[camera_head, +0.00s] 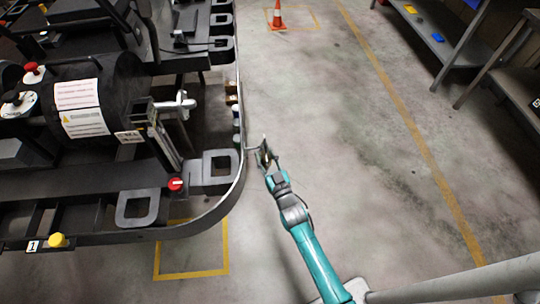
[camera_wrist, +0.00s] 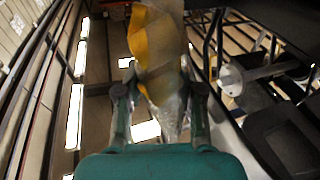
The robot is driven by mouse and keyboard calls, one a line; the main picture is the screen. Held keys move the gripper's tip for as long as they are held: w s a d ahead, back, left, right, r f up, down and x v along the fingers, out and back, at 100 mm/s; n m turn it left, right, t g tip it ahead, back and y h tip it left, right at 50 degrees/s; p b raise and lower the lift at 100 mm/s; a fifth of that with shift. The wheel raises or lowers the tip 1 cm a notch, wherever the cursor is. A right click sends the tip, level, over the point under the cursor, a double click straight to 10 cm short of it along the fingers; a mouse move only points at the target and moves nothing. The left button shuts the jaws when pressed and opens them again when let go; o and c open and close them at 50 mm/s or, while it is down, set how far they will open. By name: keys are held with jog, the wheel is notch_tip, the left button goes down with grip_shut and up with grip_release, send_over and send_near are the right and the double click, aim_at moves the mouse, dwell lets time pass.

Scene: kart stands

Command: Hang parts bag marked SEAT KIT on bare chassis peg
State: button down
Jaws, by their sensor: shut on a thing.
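My gripper (camera_head: 265,160) is out over the floor, just right of the chassis's curved bumper rail. In the wrist view my gripper (camera_wrist: 160,97) is shut on a clear plastic bag (camera_wrist: 154,45) with yellow-orange contents, which stands up between the fingers. No SEAT KIT marking can be read on it. The dark kart chassis (camera_head: 80,203) fills the left of the head view. A pale grey stub (camera_head: 180,104) sticks out on the chassis; I cannot tell whether it is the peg. A pale cylindrical part (camera_wrist: 262,72) shows at right in the wrist view.
The bumper rail (camera_head: 226,205) curves between my gripper and the chassis interior. A red knob (camera_head: 175,184) and a yellow knob (camera_head: 57,240) sit on the chassis. An orange cone (camera_head: 277,16) and a metal shelf (camera_head: 440,45) stand farther back. The floor to the right is open.

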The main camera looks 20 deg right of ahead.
jog(key=shift+w+a+f, duration=0.15)
jog(key=shift+w+a, duration=0.05)
jog(key=shift+a, duration=0.4)
jog(key=shift+w+a+f, duration=0.2)
jog(key=shift+w+a, duration=0.05)
jog(key=shift+a, duration=0.4)
jog(key=shift+w+a+f, duration=0.15)
jog(key=shift+w+a, duration=0.05)
jog(key=shift+a, duration=0.4)
jog(key=shift+f, duration=0.1)
jog(key=c, duration=0.6)
grip_release()
jog(key=shift+c, duration=0.2)
jog(key=shift+s, duration=0.1)
jog(key=s+f, duration=0.1)
jog(key=s, duration=1)
jog(key=shift+s+a+f, duration=0.15)
jog(key=shift+s+f, duration=0.2)
jog(key=shift+s, duration=0.1)
